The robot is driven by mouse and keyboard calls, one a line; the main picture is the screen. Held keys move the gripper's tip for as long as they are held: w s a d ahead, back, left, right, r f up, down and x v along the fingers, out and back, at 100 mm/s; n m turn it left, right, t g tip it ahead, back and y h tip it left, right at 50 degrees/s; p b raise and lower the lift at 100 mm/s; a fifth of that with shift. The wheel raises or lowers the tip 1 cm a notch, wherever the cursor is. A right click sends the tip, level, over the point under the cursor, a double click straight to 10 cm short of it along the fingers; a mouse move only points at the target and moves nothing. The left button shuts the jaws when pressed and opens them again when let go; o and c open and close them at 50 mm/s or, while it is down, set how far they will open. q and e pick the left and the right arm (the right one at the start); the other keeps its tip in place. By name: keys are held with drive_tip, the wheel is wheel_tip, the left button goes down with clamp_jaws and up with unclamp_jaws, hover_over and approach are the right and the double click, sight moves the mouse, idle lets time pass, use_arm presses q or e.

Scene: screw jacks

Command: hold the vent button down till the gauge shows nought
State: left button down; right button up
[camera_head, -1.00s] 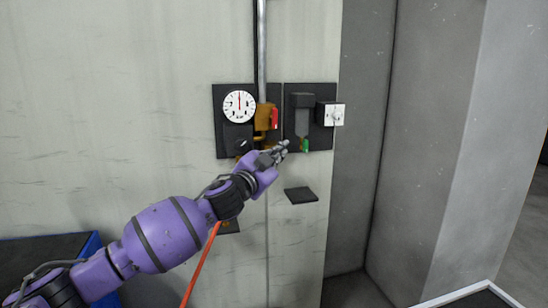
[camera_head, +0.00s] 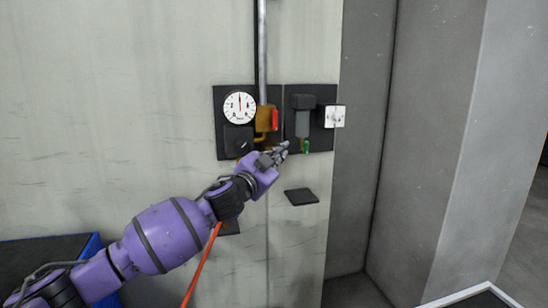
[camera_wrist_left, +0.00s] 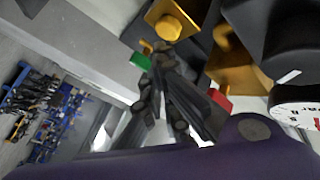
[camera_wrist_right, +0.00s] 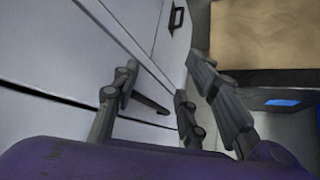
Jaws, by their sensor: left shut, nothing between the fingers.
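The round white gauge (camera_head: 240,107) is on a dark wall plate. Its needle points about straight up, but its numbers are too small to read; its edge also shows in the left wrist view (camera_wrist_left: 298,112). My left gripper (camera_head: 284,147) is shut and empty, its tips by the lower end of the grey filter bowl (camera_head: 303,122) and a small green part (camera_head: 306,146). In the left wrist view, its tips (camera_wrist_left: 163,52) are just below a round brass knob (camera_wrist_left: 168,28). I cannot tell whether they touch it, or which part is the vent button. My right gripper (camera_wrist_right: 160,82) is open and empty.
A brass valve with a red handle (camera_head: 275,119) sits between the plates, under a vertical pipe (camera_head: 262,50). A white box (camera_head: 333,116) is right of the bowl. A dark pad (camera_head: 301,196) is lower on the wall. An orange hose (camera_head: 202,264) hangs below my left arm.

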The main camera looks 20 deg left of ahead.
drive_tip(key=shift+w+r, duration=0.15)
use_arm(q)
drive_tip(key=shift+w, duration=0.1)
drive_tip(key=shift+w+a, duration=0.25)
drive_tip(key=shift+w, duration=0.05)
use_arm(e)
drive_tip(key=shift+w+r, duration=0.15)
use_arm(q)
drive_tip(key=shift+w+a, duration=0.35)
drive_tip(key=shift+w, duration=0.1)
idle(1.8)
drive_tip(key=shift+s+d, duration=0.1)
idle(0.9)
drive_tip(key=shift+s+d+p, duration=0.5)
drive_tip(key=shift+s+p, duration=0.05)
drive_tip(key=shift+s, duration=0.15)
use_arm(e)
drive_tip(key=shift+w+r, duration=0.45)
drive_tip(key=shift+r, duration=0.25)
